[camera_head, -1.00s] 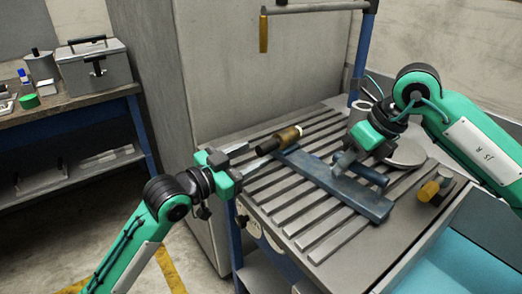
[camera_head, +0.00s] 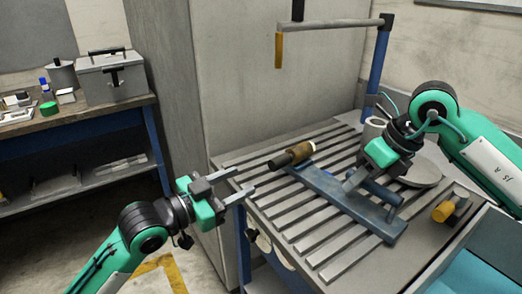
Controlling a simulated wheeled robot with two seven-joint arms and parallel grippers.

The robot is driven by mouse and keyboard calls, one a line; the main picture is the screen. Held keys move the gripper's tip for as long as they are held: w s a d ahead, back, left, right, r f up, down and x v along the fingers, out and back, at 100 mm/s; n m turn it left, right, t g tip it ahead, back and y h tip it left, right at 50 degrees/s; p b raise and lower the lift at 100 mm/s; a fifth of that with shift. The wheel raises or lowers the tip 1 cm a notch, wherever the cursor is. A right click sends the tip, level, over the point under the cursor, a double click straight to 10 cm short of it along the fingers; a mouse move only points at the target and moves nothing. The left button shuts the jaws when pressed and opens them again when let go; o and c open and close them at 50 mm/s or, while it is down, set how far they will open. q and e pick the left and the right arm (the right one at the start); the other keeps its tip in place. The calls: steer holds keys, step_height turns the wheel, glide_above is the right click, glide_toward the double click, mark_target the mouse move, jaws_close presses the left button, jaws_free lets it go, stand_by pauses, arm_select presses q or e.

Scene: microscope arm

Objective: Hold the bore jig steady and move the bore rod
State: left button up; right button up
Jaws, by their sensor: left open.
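The bore jig (camera_head: 372,224), a blue-grey bar with a raised cylindrical part, lies across the slotted table. The bore rod (camera_head: 301,149), brass-brown with a black end, lies at the jig's far left end; I cannot tell whether it touches the jig. My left gripper (camera_head: 244,181) is open and empty at the table's left edge, with a gap between its fingertips and the rod's black end. My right gripper (camera_head: 352,182) reaches down onto the middle of the jig beside the raised part. Its fingertips are partly hidden, so its grip is unclear.
The slotted table (camera_head: 290,222) has free room left of the jig. A round grey plate (camera_head: 425,173) and a yellow-ended part (camera_head: 446,209) lie at the right. A blue post (camera_head: 378,65) carries an overhead arm. A workbench with a grey toolbox (camera_head: 112,82) stands far left.

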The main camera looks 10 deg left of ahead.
steer(key=shift+o, duration=0.9)
